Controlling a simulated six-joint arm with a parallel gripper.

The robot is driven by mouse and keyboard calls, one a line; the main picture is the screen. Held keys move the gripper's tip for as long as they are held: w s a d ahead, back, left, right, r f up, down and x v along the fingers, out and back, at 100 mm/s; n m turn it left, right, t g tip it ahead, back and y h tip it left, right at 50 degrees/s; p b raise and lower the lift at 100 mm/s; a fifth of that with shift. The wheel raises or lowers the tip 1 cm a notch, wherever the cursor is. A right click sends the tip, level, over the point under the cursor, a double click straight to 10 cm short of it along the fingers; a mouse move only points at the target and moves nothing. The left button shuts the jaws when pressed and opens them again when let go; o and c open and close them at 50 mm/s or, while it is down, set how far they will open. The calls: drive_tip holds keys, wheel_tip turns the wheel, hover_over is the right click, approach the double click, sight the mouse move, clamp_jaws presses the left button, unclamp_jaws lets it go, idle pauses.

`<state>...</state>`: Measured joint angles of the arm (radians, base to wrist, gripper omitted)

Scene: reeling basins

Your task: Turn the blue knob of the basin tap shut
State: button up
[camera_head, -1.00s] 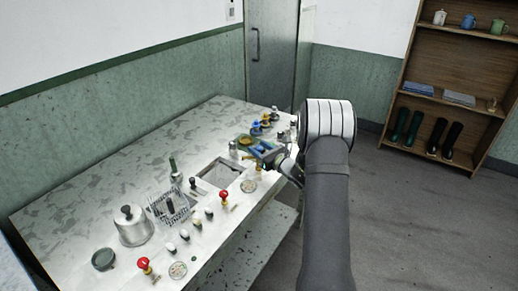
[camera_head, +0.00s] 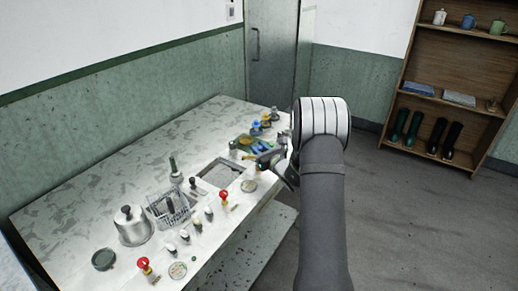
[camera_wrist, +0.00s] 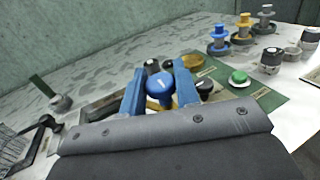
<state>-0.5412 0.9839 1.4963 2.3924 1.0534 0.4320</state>
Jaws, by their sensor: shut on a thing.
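A blue round-topped knob (camera_wrist: 160,83) with a small pale mark shows in the wrist view, with part of a brass piece below it. My gripper (camera_wrist: 159,88) has its two blue fingers on either side of the knob and is shut on it. The tap's lower part is hidden behind the dark wrist housing. In the head view my gripper (camera_head: 266,160) is at the table's right edge beside the sunken basin (camera_head: 220,172), and the knob cannot be made out there.
A green mat (camera_wrist: 262,97) with a green button (camera_wrist: 238,77) and black knobs lies right of the knob. Blue, yellow and grey fittings (camera_wrist: 218,40) stand behind. A wire rack (camera_head: 168,207), a lidded pot (camera_head: 133,228) and red-topped taps (camera_head: 224,196) stand nearer on the table.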

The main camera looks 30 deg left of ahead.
idle(0.3)
drive_tip(key=o, duration=0.9)
drive_tip(key=shift+d, duration=0.1)
drive_tip(key=v, duration=1.7)
drive_tip(key=shift+s, duration=0.1)
drive_tip(key=x, duration=1.7)
